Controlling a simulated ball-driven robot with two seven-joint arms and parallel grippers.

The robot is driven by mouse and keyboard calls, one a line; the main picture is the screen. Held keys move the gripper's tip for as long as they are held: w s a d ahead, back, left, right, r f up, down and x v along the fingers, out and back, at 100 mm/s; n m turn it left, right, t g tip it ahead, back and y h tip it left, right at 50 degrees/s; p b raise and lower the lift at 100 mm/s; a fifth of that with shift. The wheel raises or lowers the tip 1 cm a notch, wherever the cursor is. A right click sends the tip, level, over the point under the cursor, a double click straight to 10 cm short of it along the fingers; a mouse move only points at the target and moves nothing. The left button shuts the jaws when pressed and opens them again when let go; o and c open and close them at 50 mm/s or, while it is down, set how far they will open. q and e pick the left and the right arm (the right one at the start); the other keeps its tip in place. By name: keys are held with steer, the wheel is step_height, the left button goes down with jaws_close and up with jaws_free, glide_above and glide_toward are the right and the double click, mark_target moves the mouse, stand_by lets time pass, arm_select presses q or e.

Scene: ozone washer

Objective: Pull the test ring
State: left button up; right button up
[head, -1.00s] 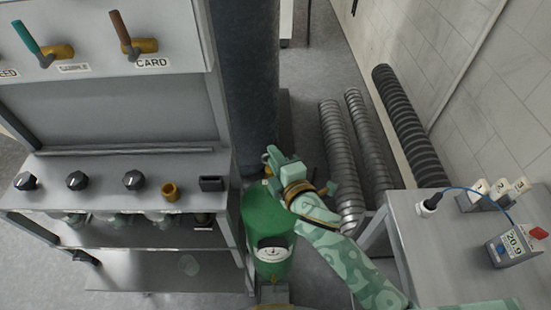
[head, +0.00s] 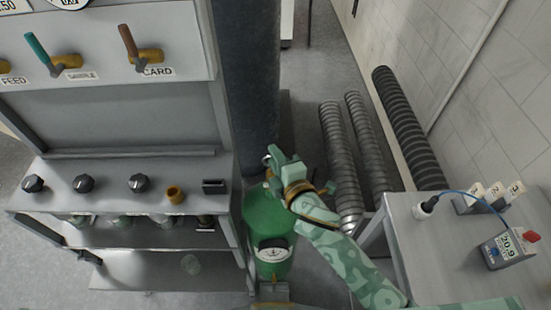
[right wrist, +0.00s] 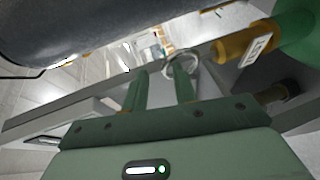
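A thin pale ring (right wrist: 182,64), which looks like the test ring, shows in the right wrist view just beyond the fingertips, close to the right-hand finger. I cannot tell whether it touches that finger. My right gripper (right wrist: 160,82) is open, with a clear gap between its two green fingers. In the head view my right gripper (head: 268,157) is above the top of the green cylinder (head: 266,215). The ring cannot be made out there. A brass fitting (right wrist: 236,47) with a white tag sits to the right of the ring. My left gripper is not in view.
A grey cabinet (head: 110,110) with levers and a shelf of black knobs (head: 138,184) stands at left. Ribbed hoses (head: 345,150) lie along the wall. A grey table (head: 420,255) at right bears a meter (head: 508,248). A dark column (head: 248,80) stands behind the cylinder.

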steer(key=shift+d, duration=0.1)
steer(key=v, duration=1.6)
steer(key=shift+b, duration=0.35)
steer(key=shift+s+r, duration=0.1)
steer(key=shift+s, duration=0.05)
